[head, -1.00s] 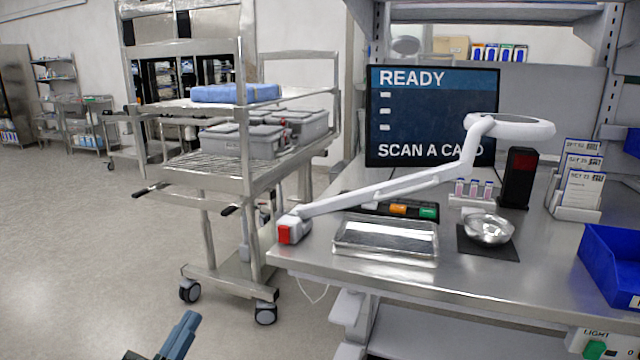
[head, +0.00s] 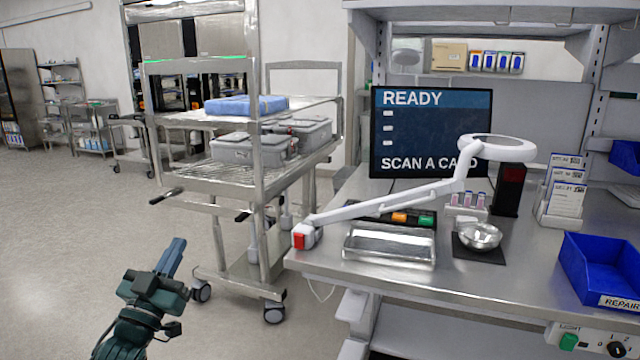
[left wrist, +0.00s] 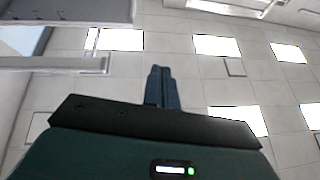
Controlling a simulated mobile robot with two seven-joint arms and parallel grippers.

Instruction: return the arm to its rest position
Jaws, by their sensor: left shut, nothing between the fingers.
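My left gripper (head: 172,257) is at the lower left of the head view, over the open floor in front of the steel cart. Its two blue fingers are together, with nothing between them, and point up. In the left wrist view my left gripper (left wrist: 160,72) is also shut and empty, with the ceiling and its light panels behind it. My right gripper is not in view.
A steel cart (head: 225,195) with grey bins (head: 250,149) and a blue bundle (head: 246,105) stands beyond the gripper. The steel workbench (head: 330,262) is to the right, with a white lamp (head: 400,194), a tray (head: 388,246) and a blue bin (head: 590,285). Floor at left is clear.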

